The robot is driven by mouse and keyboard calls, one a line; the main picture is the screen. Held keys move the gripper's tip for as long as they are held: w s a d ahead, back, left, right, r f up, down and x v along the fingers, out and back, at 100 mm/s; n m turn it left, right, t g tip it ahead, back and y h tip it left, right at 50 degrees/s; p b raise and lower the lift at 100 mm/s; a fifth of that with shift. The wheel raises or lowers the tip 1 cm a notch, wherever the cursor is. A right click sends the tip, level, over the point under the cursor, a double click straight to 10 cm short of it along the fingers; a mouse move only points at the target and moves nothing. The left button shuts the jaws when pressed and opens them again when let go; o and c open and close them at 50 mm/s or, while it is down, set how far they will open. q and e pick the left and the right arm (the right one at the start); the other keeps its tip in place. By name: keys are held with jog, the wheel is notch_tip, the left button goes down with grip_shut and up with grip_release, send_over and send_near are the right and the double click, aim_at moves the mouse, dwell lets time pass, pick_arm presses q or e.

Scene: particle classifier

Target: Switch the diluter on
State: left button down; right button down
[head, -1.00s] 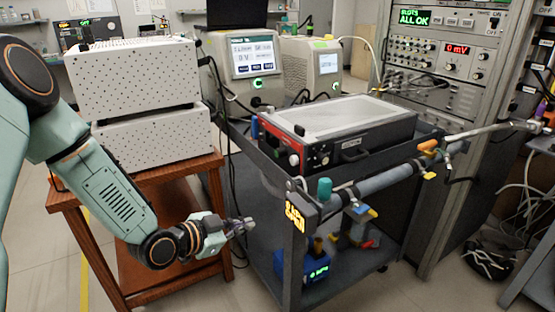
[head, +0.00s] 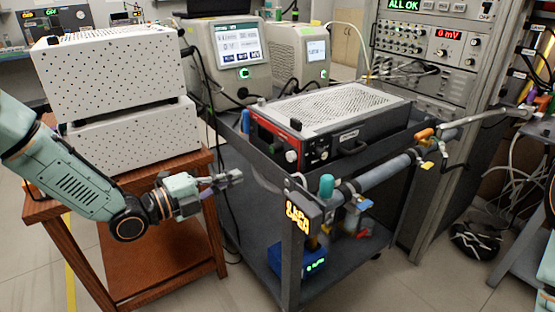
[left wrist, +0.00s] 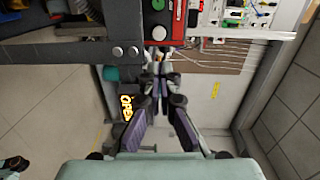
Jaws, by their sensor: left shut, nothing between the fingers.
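A box with a red and black front panel (head: 275,139) and a perforated grey top lies on the dark cart; it may be the diluter, though its labels are too small to read. Its front carries several knobs, including a pale one (head: 291,156). In the left wrist view, the panel shows at the top with a green button (left wrist: 158,5) and a round pale knob (left wrist: 158,33). My left gripper (head: 237,176) is shut and empty, in front of the cart's near edge and apart from the panel. Its fingertips (left wrist: 160,55) point towards the knob. My right gripper is not in view.
The cart's raised dark rim (head: 262,160) stands below the panel. A pipe (head: 380,180) with a teal cap (head: 326,186) runs along the cart's right side. White perforated boxes (head: 115,75) stand on a wooden table (head: 209,163) at left. Cables hang between table and cart.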

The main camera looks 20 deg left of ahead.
pick_arm(q)
jog(key=b, duration=0.5)
send_near(289, 157)
jog(key=x, duration=0.6)
jog(key=shift+f, duration=0.15)
jog(key=shift+w+d, duration=0.25)
jog(key=shift+w, duration=0.1)
